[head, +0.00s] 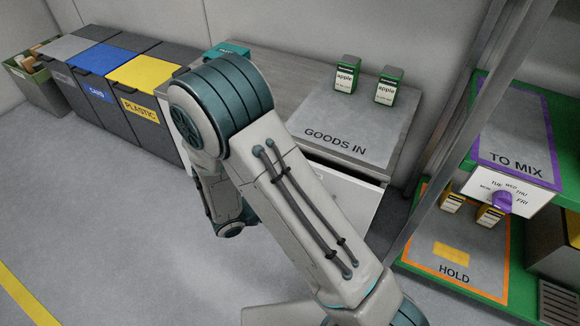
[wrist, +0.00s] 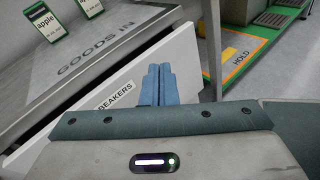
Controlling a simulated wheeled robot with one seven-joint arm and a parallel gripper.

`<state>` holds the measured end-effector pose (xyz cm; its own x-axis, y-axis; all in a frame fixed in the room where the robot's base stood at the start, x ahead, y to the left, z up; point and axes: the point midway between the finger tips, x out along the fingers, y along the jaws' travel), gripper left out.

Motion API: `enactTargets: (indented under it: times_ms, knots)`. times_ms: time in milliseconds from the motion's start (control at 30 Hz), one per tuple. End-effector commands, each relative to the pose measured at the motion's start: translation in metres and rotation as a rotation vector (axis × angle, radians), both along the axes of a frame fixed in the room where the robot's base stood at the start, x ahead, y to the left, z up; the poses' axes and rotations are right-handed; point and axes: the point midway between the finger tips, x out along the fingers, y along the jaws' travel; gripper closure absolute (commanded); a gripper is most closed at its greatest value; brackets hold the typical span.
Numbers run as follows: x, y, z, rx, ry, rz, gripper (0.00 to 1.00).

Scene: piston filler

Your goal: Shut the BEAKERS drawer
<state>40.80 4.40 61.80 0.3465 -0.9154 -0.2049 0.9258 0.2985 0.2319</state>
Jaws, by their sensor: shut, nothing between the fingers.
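The BEAKERS drawer (wrist: 112,92) has a white front with a black-lettered label. In the wrist view it stands out from the grey cabinet, with a dark gap behind its front. In the head view part of its white front (head: 352,200) shows below the GOODS IN top, and my arm hides the rest. My gripper (wrist: 159,70) has blue fingers, closed together and empty. The fingers are in front of the drawer front, just right of the label; I cannot tell whether they touch it. My gripper is out of the head view.
Two green and white apple cartons (head: 347,74) (head: 386,86) stand on the GOODS IN mat (head: 330,115). A metal post (head: 455,130) and the HOLD shelf (head: 415,245) stand to the right. Bins (head: 140,85) line the left. Floor at the left is clear.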

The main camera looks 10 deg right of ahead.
Motion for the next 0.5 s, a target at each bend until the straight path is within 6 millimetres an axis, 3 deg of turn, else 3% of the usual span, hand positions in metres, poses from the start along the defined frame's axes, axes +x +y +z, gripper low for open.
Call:
enactTargets:
  times_ms: [100, 300, 500]
  knots:
    - [0.014, 0.035, -0.022, -0.132, 0.037, 0.221, 1.00]
    - [0.022, 0.082, -0.052, -0.267, 0.060, 0.493, 1.00]
    - [0.025, 0.099, -0.066, -0.313, 0.066, 0.597, 1.00]
